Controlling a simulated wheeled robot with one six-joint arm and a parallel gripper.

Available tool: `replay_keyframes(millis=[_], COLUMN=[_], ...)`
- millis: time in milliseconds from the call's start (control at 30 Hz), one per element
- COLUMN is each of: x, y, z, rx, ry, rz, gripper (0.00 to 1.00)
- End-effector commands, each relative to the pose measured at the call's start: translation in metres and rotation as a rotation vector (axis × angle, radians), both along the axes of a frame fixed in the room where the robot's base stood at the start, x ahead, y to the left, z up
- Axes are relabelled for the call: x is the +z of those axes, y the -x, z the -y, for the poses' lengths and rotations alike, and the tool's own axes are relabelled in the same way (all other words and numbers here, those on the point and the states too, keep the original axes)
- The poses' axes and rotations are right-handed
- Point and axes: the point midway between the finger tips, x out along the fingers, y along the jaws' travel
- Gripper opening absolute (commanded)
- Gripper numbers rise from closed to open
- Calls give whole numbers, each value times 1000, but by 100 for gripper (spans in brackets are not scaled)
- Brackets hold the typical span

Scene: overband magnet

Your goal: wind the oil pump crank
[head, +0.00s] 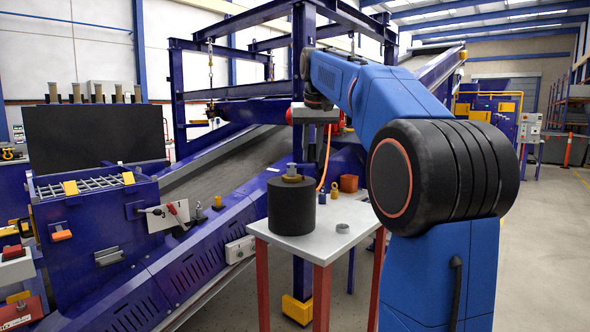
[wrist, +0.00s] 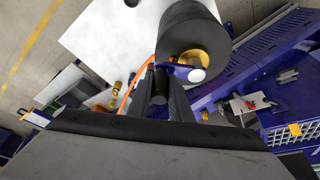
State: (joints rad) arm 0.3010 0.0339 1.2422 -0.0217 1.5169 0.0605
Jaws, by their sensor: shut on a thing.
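The oil pump stands on a black drum (head: 292,207) on the small table, with a brass collar and a grey post (head: 291,170) on top. In the wrist view the drum (wrist: 180,30) and brass collar (wrist: 195,56) show from above. A short blue crank arm (wrist: 178,72) runs left from the pale round hub (wrist: 197,75) towards my fingers.
An orange hose (wrist: 126,100) passes close to my fingers. Blue frame posts (head: 303,90) and an inclined conveyor (head: 215,165) stand behind. Open floor lies to the right.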

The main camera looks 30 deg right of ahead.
Motion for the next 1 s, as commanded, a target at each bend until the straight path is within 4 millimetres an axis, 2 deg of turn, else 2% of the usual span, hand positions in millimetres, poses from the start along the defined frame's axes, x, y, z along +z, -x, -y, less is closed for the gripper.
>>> replay_keyframes(millis=[400,767,1000], x=[1,1,2], y=[16,18,25], z=[-11,-12,-21], rx=[1,1,3], ry=[-1,-1,0], rz=[3,3,5], gripper=[0,0,0])
